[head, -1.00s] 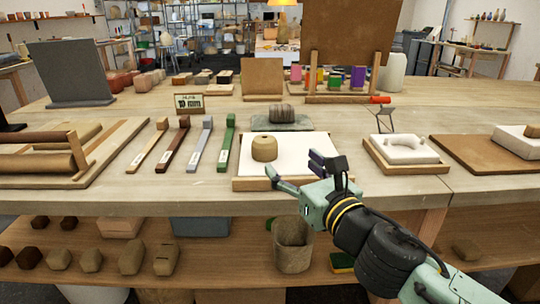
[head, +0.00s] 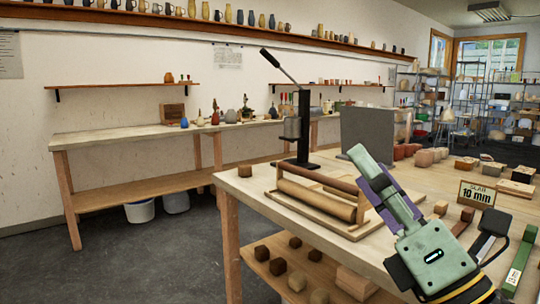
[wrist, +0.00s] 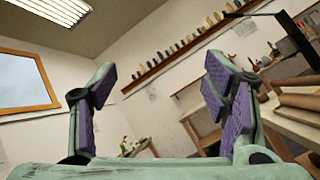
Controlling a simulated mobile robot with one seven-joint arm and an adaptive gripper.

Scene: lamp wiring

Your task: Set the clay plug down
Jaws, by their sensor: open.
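My gripper (head: 372,172) is raised over the front of the wooden workbench, fingers pointing up and to the left. In the wrist view its jaws (wrist: 160,85) are wide apart with nothing between the purple pads; behind them are only wall, ceiling and distant furniture. I cannot identify the clay plug for certain in the present views. A small brown block (head: 245,171) sits on the bench's near left corner, well left of my gripper; I cannot tell if it is clay.
A board with a wooden roller (head: 318,201) lies left of my gripper. A black lever press (head: 296,135) and a grey upright panel (head: 368,135) stand behind. The slab sign (head: 477,194) and several handled sticks are to the right. Open floor (head: 130,265) lies left of the bench.

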